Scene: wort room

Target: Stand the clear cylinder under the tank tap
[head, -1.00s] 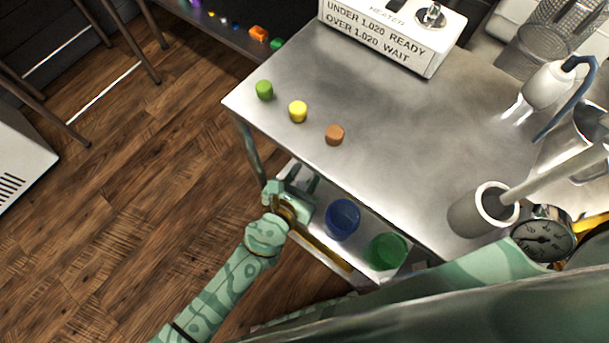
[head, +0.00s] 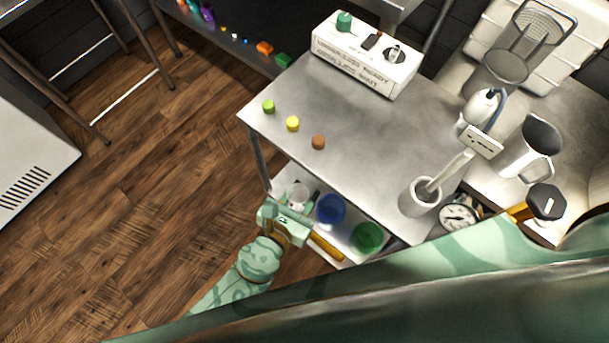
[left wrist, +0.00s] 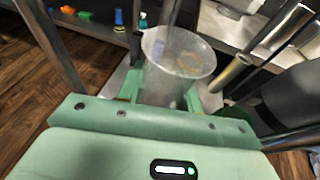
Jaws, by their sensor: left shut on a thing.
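The clear cylinder (head: 298,194) is at the left end of the low shelf beneath the steel bench. My left gripper (head: 296,203) is shut on it. In the left wrist view the clear cylinder (left wrist: 180,62) stands between the green fingers, open end toward the camera. Whether its base touches the shelf I cannot tell. My right gripper is not in view. I cannot make out the tank tap in any view.
A blue cup (head: 330,208) and a green cup (head: 367,238) stand right of the gripper on the low shelf (head: 345,245). The steel bench top (head: 375,150) overhangs them, with three small caps and a heater box (head: 366,55). Open wooden floor (head: 150,190) lies left.

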